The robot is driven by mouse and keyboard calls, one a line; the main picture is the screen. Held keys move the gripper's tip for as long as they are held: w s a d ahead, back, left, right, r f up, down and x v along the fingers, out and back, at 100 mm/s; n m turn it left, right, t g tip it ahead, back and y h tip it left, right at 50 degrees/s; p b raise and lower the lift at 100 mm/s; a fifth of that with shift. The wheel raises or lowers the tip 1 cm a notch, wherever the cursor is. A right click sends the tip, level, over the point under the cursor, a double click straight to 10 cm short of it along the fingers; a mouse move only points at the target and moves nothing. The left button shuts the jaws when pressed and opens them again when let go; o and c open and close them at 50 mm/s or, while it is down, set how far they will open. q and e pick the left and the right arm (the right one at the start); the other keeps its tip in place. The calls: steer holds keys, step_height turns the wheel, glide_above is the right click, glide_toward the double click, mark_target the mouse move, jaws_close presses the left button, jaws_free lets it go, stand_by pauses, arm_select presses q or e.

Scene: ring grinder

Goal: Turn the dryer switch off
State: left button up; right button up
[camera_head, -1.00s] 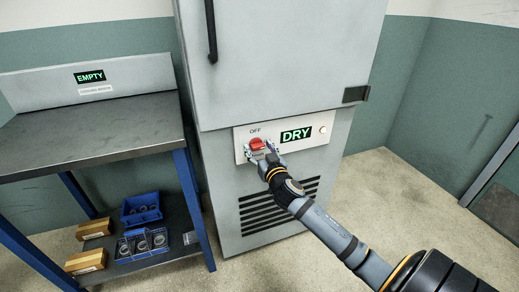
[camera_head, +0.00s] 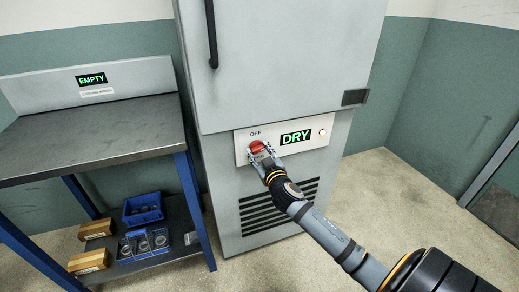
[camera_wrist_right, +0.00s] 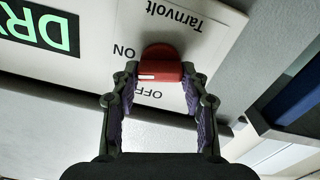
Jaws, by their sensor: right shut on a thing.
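The dryer switch is a round red knob (camera_head: 257,147) on the white panel (camera_head: 315,143) low on the grey dryer (camera_head: 285,75). "OFF" is printed above it in the head view. My right gripper (camera_head: 262,155) is shut on the knob. In the wrist view the red knob (camera_wrist_right: 160,68) sits between the fingertips of the right gripper (camera_wrist_right: 160,85). A white mark shows on the knob near the "OFF" print, and "ON" is printed beside it. The green display (camera_head: 296,137) reads "DRY". My left gripper is out of view.
A round white light (camera_head: 322,131) is at the panel's right. A dark workbench (camera_head: 100,135) stands left, its sign (camera_head: 90,78) reading "EMPTY". Blue bins (camera_head: 143,208) and cardboard boxes (camera_head: 96,229) sit on its lower shelf. The floor at right is clear.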

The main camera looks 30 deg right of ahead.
steer(key=n+p, duration=0.2)
steer(key=n, duration=0.2)
steer(key=shift+r+n, duration=0.1)
steer(key=shift+n, duration=0.2)
steer(key=shift+a+n, duration=0.1)
steer(key=shift+n, duration=0.4)
steer(key=n+p, duration=0.2)
steer(key=n, duration=0.3)
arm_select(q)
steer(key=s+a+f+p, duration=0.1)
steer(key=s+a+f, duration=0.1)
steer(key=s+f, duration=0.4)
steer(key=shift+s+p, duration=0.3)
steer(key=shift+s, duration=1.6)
arm_select(e)
steer(key=shift+f+n, duration=0.15)
steer(key=shift+n, duration=0.8)
steer(key=shift+f+n, duration=0.15)
steer(key=shift+n, duration=0.8)
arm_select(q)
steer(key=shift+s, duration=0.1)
arm_select(e)
steer(key=o, duration=1.1)
steer(key=shift+o, duration=0.2)
